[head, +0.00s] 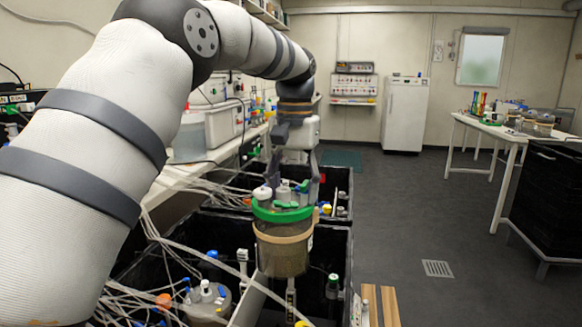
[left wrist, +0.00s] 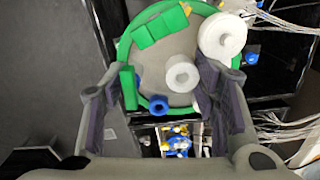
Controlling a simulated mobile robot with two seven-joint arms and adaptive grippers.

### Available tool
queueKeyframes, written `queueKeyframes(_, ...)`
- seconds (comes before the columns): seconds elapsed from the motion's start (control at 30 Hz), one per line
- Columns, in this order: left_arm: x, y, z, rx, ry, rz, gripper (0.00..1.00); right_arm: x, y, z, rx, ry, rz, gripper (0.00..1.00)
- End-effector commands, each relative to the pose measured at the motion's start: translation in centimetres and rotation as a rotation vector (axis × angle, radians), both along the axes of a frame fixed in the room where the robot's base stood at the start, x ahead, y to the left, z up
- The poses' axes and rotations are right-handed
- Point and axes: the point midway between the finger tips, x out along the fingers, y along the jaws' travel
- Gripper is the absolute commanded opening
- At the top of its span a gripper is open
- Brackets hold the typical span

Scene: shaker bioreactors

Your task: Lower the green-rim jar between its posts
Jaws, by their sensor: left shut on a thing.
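The green-rim jar (head: 283,243) hangs upright in the head view, with a tan band around its brownish body. Its green rim (left wrist: 125,50) and grey lid with white and blue caps show in the left wrist view. My left gripper (head: 291,184) is above the jar, its fingers pointing down and shut on the jar's top fittings. In the left wrist view, its two fingers (left wrist: 165,105) stand on either side of a white cap. The jar is over a black bin (head: 338,240); upright posts (head: 291,297) show below and beside it. The jar's underside and any contact there are hidden.
Another jar (head: 207,300) with a grey lid sits lower left in the bin among white tubes. The grey floor (head: 430,220) is open.

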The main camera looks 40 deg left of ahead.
Motion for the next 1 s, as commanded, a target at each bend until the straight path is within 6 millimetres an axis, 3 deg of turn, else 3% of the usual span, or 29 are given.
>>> queueKeyframes(0.53,0.0,0.0,-7.8,-0.001,0.003,-0.001,0.0,-0.3,0.0,-0.3,0.0,0.013,0.0,0.4)
queueKeyframes(1.0,0.0,0.0,-14.6,-0.001,0.005,0.0,0.0,-1.9,0.0,-1.7,0.0,0.069,0.001,0.4)
